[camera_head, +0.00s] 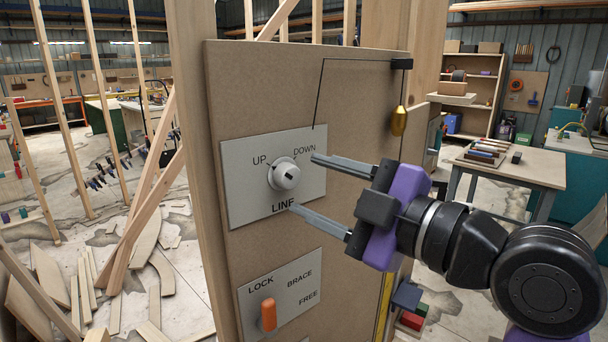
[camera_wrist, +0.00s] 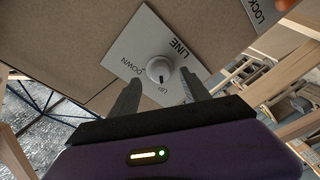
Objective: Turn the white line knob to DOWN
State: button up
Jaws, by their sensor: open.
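The white line knob (camera_head: 284,175) is round and sits on a grey plate (camera_head: 240,205) marked UP, DOWN and LINE. In the wrist view the knob (camera_wrist: 160,68) has a dark mark on the side toward the UP label. My gripper (camera_head: 304,183) is open and empty, in front of the plate to the right of the knob in the head view. Its two fingers point toward the panel, one higher and one lower. In the wrist view my gripper (camera_wrist: 161,76) has one fingertip on either side of the knob. I see no contact with the knob.
A second plate (camera_head: 285,290) below carries an orange lever (camera_head: 268,314) with LOCK, BRACE and FREE labels. A brass weight (camera_head: 399,121) hangs from a line at the panel's upper right, above my gripper. A wooden post (camera_head: 192,110) edges the panel at left.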

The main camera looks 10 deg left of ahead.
aim_at(294, 179)
jog(key=shift+p+x, duration=0.3)
jog(key=shift+x, duration=1.25)
jog(key=shift+c, duration=0.2)
grip_shut()
